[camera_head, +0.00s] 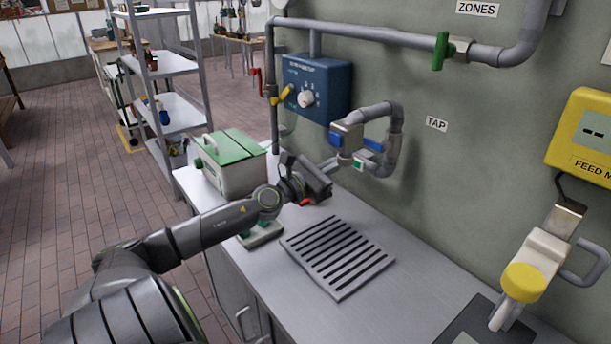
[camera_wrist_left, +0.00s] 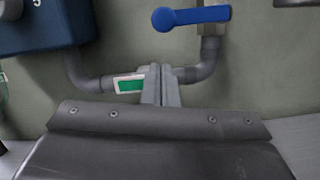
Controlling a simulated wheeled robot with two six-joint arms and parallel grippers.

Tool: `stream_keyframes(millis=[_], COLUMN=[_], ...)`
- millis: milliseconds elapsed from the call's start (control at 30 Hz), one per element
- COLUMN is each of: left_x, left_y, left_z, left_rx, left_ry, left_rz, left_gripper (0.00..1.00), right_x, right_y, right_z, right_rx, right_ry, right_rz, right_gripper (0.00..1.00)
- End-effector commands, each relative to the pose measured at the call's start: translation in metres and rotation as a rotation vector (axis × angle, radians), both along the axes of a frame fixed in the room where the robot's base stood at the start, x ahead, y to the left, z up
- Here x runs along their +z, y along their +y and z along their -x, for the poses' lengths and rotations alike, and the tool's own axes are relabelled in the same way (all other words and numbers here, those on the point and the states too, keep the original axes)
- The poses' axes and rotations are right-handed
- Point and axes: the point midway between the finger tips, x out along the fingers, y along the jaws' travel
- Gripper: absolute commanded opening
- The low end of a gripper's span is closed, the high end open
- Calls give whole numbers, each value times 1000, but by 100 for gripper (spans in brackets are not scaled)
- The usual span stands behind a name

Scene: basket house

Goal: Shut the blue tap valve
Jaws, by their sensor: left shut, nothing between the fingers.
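The blue tap valve handle (camera_wrist_left: 190,17) lies level across the top of a short upright grey pipe (camera_wrist_left: 210,50) in the left wrist view. In the head view, blue parts of the tap (camera_head: 372,145) show on the grey pipe loop against the wall. My left gripper (camera_wrist_left: 160,88) is shut and empty, with its fingertips below the handle and apart from it in the picture. In the head view this gripper (camera_head: 332,167) is just below and left of the tap, above the counter. My right gripper is not in view.
A blue controller box (camera_head: 318,88) with a white dial is on the wall left of the tap. A green-lidded box (camera_head: 235,160) stands left of the gripper. A slotted drain grate (camera_head: 338,257) lies on the counter below. A yellow-capped device (camera_head: 523,283) is at the right.

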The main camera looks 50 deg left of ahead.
Motion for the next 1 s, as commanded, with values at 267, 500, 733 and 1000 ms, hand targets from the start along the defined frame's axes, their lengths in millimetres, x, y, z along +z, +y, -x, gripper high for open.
stream_keyframes(millis=[267, 500, 733, 1000], left_x=[-20, -23, -23, -26], left_y=[4, 7, 9, 11], left_z=[15, 39, 61, 85], left_rx=[-1, 3, 3, 1], left_ry=[2, 5, 6, 4], left_rz=[-9, -8, -7, -2], left_gripper=[0, 0, 0, 0], right_x=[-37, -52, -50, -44], right_y=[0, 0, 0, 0], right_z=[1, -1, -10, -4], right_rx=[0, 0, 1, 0], right_ry=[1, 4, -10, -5], right_rz=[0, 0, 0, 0], right_gripper=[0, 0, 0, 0])
